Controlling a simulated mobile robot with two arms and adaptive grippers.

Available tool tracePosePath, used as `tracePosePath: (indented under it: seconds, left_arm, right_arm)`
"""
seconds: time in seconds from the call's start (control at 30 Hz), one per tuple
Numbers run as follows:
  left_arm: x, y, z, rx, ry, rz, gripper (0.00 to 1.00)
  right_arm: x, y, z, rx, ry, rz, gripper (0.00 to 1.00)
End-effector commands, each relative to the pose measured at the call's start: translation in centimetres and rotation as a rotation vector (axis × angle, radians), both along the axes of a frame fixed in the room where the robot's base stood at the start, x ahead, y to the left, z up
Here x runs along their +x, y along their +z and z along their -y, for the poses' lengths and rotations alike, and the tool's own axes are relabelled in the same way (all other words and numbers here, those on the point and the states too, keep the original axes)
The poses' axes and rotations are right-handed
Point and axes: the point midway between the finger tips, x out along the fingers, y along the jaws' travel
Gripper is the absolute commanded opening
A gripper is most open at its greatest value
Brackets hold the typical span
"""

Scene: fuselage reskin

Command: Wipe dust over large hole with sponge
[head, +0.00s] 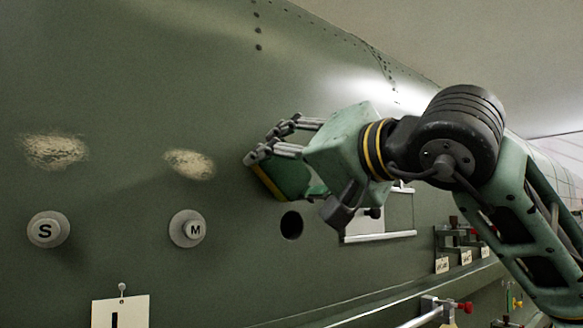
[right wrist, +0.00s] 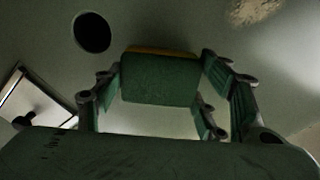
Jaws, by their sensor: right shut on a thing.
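My right gripper (head: 272,152) is shut on a green sponge with a yellow layer (head: 288,177), which is held at the fuselage skin. The yellow side faces the skin; I cannot tell whether it touches. In the right wrist view the sponge (right wrist: 160,80) sits between the fingers. The large hole (head: 291,225) is open and dark, just below the sponge; it also shows in the right wrist view (right wrist: 92,32). No dust shows above this hole; the sponge and gripper hide part of that skin. My left gripper is not in view.
Pale dust patches (head: 55,150) and (head: 190,164) lie above round plugs marked S (head: 48,230) and M (head: 188,228). A tag (head: 120,311) hangs lower left. A framed panel (head: 380,219) lies behind my right wrist. A rail with labelled tools (head: 452,262) runs along the right.

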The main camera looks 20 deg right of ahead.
Motion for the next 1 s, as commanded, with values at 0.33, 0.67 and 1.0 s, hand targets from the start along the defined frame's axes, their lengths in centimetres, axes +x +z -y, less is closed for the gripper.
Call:
tracePosePath:
  seconds: [0.33,0.67,1.0]
  left_arm:
    - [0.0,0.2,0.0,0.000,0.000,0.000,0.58]
    - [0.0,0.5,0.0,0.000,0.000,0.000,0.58]
    - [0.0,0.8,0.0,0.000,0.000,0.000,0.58]
  right_arm:
    - [0.6,0.0,-0.2,0.000,0.001,0.001,0.44]
    - [1.1,0.1,1.5,0.002,-0.003,-0.001,0.44]
    - [1.7,0.0,3.5,0.001,-0.001,0.000,0.44]
